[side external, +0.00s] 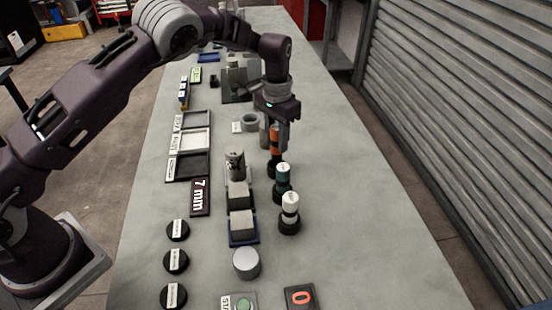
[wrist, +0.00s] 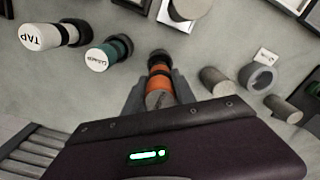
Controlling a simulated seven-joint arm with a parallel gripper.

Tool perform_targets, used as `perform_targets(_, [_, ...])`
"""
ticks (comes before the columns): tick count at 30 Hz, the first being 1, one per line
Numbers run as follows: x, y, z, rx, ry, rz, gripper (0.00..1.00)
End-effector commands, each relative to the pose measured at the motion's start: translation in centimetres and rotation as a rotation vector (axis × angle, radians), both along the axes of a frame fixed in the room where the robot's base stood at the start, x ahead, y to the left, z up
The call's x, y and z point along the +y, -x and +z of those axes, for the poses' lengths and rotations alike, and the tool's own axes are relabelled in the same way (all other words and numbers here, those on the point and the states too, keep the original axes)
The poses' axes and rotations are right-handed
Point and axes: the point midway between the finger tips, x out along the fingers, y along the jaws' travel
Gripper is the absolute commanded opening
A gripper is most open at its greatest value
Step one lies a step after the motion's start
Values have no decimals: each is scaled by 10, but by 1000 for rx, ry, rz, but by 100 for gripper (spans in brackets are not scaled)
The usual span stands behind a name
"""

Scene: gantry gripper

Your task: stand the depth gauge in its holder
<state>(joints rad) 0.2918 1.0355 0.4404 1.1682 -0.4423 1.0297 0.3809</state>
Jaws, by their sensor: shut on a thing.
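My gripper (side external: 277,150) points down and is shut on an orange-and-black cylindrical piece (side external: 274,134) with a grey end. In the wrist view the same piece (wrist: 159,82) sits between the two fingers. Its lower end is at a round black base (side external: 275,171); I cannot tell whether it is seated in it or just above. I read no label on the piece, so I cannot confirm it is the depth gauge. A grey ring-shaped holder (side external: 250,122) stands behind with a small label card (side external: 237,127); the ring also shows in the wrist view (wrist: 257,77).
A green piece (side external: 283,178) and a white piece (side external: 290,207) marked TAP stand in black bases in front. A grey cylinder (wrist: 215,81) stands between my gripper and the ring. Blocks (side external: 242,222) lie left; the bench's right side is clear.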

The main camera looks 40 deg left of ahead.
Motion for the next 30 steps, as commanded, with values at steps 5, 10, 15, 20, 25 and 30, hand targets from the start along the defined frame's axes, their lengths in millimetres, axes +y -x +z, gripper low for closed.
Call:
perform_targets(5, [0, 1, -24, 3, -1, 2, 0])
perform_targets(10, [0, 0, -48, -1, 0, 1, 0])
perform_targets(15, [0, 0, -47, -2, 0, 1, 0])
perform_targets(20, [1, 0, -50, 0, 0, 1, 37])
perform_targets(25, [1, 0, -50, 0, 0, 1, 53])
perform_targets(30, [1, 0, -50, -1, 0, 1, 53])
